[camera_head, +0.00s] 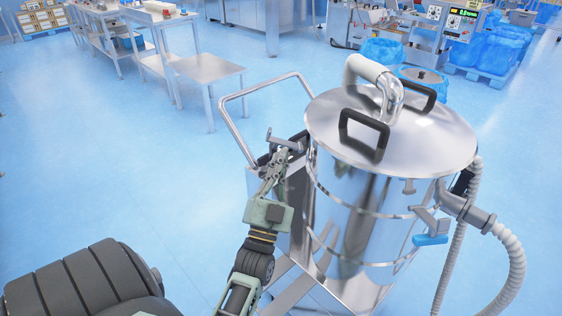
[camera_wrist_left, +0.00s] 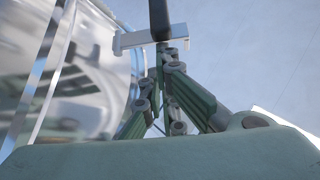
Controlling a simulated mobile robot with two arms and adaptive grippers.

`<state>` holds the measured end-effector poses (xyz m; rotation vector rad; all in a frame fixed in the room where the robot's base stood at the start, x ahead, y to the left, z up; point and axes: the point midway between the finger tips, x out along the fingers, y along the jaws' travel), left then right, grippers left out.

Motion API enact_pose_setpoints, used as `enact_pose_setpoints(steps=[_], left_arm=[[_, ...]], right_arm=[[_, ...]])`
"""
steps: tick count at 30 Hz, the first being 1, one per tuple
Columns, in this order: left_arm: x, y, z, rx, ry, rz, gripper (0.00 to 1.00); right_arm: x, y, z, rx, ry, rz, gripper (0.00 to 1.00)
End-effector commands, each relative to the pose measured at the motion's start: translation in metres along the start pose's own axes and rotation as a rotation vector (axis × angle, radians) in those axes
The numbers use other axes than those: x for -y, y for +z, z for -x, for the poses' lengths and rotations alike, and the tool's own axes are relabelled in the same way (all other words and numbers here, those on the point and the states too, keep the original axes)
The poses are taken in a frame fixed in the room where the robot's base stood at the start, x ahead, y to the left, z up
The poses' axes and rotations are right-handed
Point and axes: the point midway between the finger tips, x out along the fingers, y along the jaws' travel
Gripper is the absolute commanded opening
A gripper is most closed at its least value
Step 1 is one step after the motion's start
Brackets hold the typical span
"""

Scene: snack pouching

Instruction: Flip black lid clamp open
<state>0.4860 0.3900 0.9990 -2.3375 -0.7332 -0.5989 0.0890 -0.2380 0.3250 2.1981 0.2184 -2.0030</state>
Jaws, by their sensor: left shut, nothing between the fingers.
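A steel vat (camera_head: 350,205) stands on the right with a domed lid (camera_head: 435,140) on top. A clamp with a grey metal bar (camera_head: 286,142) sticks out at the left side of the vat, just below the lid rim. In the left wrist view a black clamp handle (camera_wrist_left: 158,18) points up from a pale metal bar (camera_wrist_left: 140,39). My left gripper (camera_head: 281,156) is shut and empty, its fingertips right at the clamp. In the left wrist view the fingertips (camera_wrist_left: 168,52) sit just under the bar; whether they touch cannot be told. My right gripper is not in view.
The lid carries black handles (camera_head: 364,136) and a bent pipe (camera_head: 388,92). A metal push bar (camera_head: 262,88) rises left of the vat. A blue-handled valve (camera_head: 430,239) and a ribbed hose (camera_head: 513,260) are on its right. The floor (camera_head: 110,150) to the left is clear.

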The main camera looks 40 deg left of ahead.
Motion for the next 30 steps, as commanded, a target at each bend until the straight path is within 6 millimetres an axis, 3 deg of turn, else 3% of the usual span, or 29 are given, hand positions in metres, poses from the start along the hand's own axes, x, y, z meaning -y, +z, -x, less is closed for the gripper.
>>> enact_pose_setpoints(steps=[16, 30], left_arm=[[0.036, -0.062, -0.049, -0.004, -0.003, 0.001, 0.00], [0.041, -0.071, -0.057, -0.002, -0.001, 0.000, 0.00]], right_arm=[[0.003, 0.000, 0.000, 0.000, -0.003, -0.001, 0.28], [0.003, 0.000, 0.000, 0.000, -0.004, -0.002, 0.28]])
